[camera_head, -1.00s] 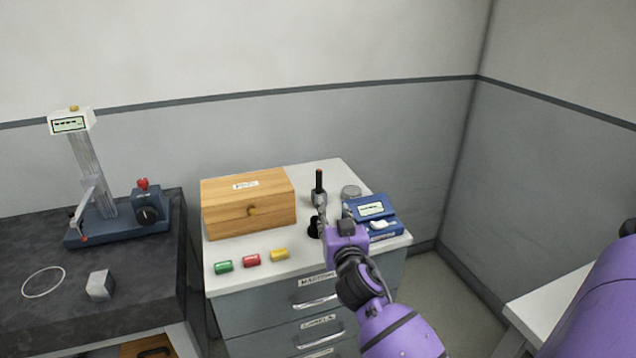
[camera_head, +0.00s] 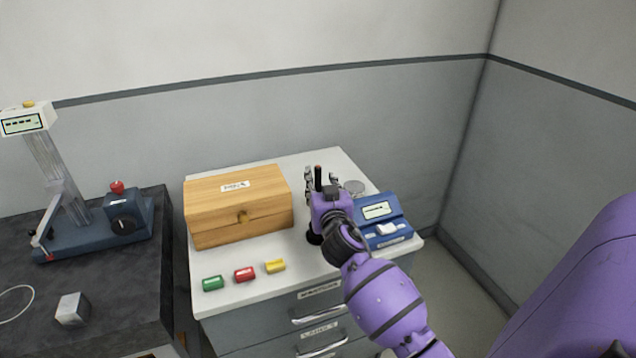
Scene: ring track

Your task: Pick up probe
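The probe (camera_head: 318,174), a thin dark rod with a reddish tip, stands upright on the white cabinet top between the wooden box and the blue meter. My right gripper (camera_head: 320,180) reaches over the cabinet from the front right. Its fingers are spread, one on each side of the probe's upper part, and gaps show between them and the rod. The probe's lower part is hidden behind my gripper. A black round base (camera_head: 313,237) shows just below my gripper. My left gripper is not in view.
A wooden box (camera_head: 225,213) stands left of the probe. A blue meter (camera_head: 390,229) stands close on the right, with a round grey disc (camera_head: 354,187) behind. Green (camera_head: 213,283), red (camera_head: 245,274) and yellow (camera_head: 275,266) pieces lie in front of the box.

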